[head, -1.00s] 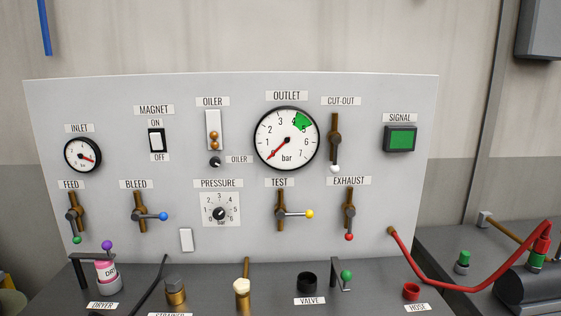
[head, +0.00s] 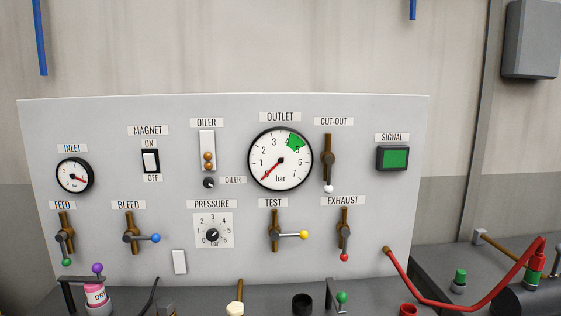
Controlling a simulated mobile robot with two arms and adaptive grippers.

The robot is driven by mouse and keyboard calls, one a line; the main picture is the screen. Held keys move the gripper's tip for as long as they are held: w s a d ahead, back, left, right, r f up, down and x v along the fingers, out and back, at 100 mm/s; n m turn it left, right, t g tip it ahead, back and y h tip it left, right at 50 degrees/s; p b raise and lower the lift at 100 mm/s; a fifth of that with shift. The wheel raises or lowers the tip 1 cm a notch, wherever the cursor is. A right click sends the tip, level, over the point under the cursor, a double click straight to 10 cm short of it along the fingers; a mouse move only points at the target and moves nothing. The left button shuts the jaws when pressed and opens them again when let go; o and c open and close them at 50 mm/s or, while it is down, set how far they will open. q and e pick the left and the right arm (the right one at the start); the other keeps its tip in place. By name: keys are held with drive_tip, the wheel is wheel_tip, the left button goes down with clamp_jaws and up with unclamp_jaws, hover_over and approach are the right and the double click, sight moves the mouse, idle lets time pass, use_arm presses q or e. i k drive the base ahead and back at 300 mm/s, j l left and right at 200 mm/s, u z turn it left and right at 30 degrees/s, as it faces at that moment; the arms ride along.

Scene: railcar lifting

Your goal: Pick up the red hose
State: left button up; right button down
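The red hose (head: 440,305) shows at the lower right of the head view. One end comes out of the panel's lower right corner. The hose sags over the dark bench and rises to a red end piece on a green-banded fitting (head: 535,263) at the far right. A red ring-shaped holder (head: 408,310) stands on the bench below the panel, cut by the bottom edge. Neither of my grippers is in view.
An upright grey panel (head: 110,115) carries gauges, levers and a lit green signal (head: 396,158). A pink bottle (head: 95,295) stands in front at left. A green-capped post (head: 460,277) stands near the hose. A grey wall box (head: 531,40) hangs upper right.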

sight(535, 262)
drive_tip(key=z, duration=1.55)
drive_tip(key=i+z, duration=0.1)
drive_tip(key=i+l, duration=0.05)
